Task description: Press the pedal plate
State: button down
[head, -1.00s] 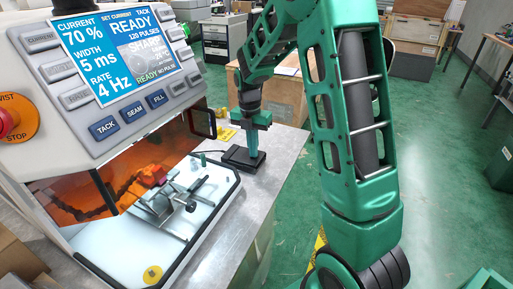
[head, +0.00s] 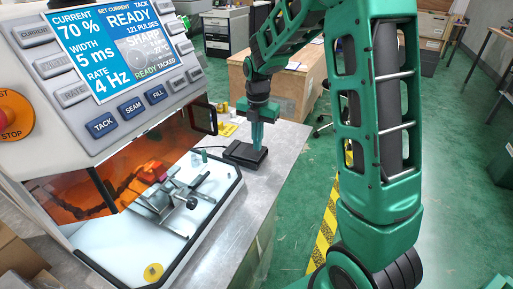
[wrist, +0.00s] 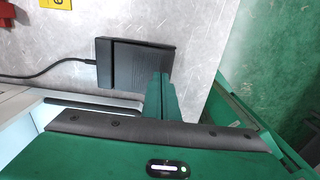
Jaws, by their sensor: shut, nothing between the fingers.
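The black pedal plate (head: 243,154) lies flat on the metal bench top, with a cable running from its left side. In the wrist view the pedal plate (wrist: 142,63) shows its ribbed top, with the cable at left. My green gripper (head: 262,148) points down at the pedal's right part, its fingers shut and empty. In the wrist view the shut fingers (wrist: 160,82) overlap the pedal's near right edge. I cannot tell whether the tips touch it. The machine's screen (head: 120,45) reads READY, 121 PULSES and READY TACKED.
The welding machine stands at left, with a red stop knob (head: 10,117) and an open chamber holding a metal fixture (head: 175,195). Small yellow items (head: 228,128) lie on the bench behind the pedal. A wooden crate (head: 290,90) stands behind; green floor is open at right.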

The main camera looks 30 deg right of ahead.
aim_at(250, 151)
notch_tip(250, 151, up, 11)
jog(key=shift+s+d, duration=0.2)
jog(key=shift+d, duration=0.1)
dwell(0.5)
jog(key=shift+w+a+r+g+h, duration=0.25)
jog(key=shift+w+a+r, duration=0.15)
jog(key=shift+w+a, duration=0.25)
jog(key=shift+w+a+r+g+h, duration=0.15)
jog(key=shift+w+a+r+g, duration=0.15)
jog(key=shift+w+a, duration=0.25)
jog(key=f, duration=0.9)
jog(key=s+d+f, duration=0.1)
jog(key=f, duration=0.4)
jog(key=shift+a, duration=0.1)
